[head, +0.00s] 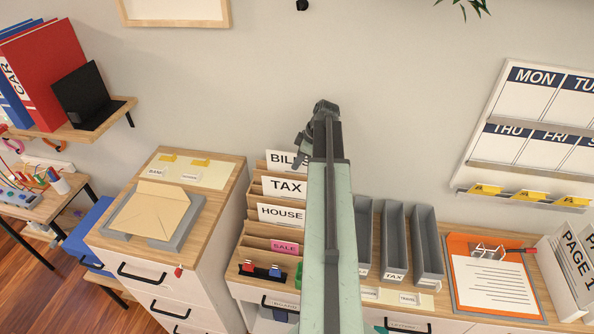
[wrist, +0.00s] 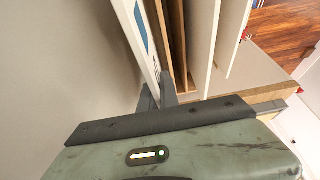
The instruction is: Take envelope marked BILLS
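The white envelope marked BILLS (head: 280,159) stands upright in the rearmost slot of the wooden sorter (head: 254,243). My arm covers the right end of its label. My gripper (head: 304,146) is at the right end of this envelope, in front of the wall. In the wrist view, my gripper (wrist: 157,92) has its two grey fingers close together around the edge of a white card with a blue patch (wrist: 140,32), which appears to be the same envelope. I cannot tell whether the fingers press on it.
TAX (head: 284,187) and HOUSE (head: 281,215) cards stand in front of it, with a pink SALE card (head: 284,247) lower down. Grey trays (head: 393,240) stand right of my arm. A drawer cabinet (head: 217,215) stands left. The wall is close behind.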

